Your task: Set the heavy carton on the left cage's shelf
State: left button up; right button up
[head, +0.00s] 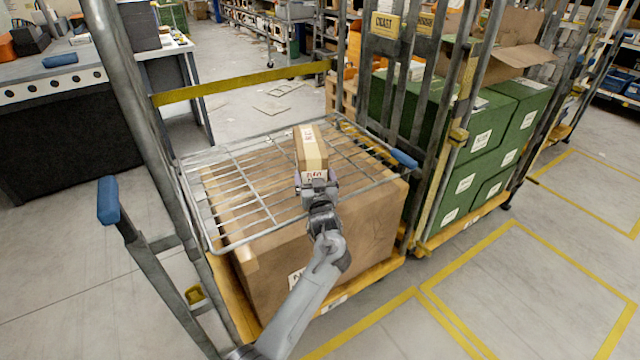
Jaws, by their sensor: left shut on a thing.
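The heavy carton (312,148) is a small brown box with a pale tape strip and red-marked labels. It is over the right-hand part of the wire shelf (222,246) in the left cage (130,110). I cannot tell whether its underside touches the wires. My left gripper (318,183) is shut on the near end of the carton, and its arm reaches up from the bottom edge. The fingertips are partly hidden by the wrist. My right gripper is not in view.
A large brown carton (345,238) stands under the wire shelf. A yellow bar (240,84) crosses the cage's back. The right cage holds several green boxes (478,140) and an open carton (510,52). The shelf's left part is bare. A workbench (60,125) is at left.

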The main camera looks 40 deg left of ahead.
pick_arm(q)
jog(key=shift+a+f+b, duration=0.1)
jog(key=shift+f+b, duration=1.15)
jog(key=shift+f, duration=0.6)
jog(key=o, duration=1.7)
jog(key=shift+f, duration=0.3)
jog(key=shift+w+r, duration=0.1)
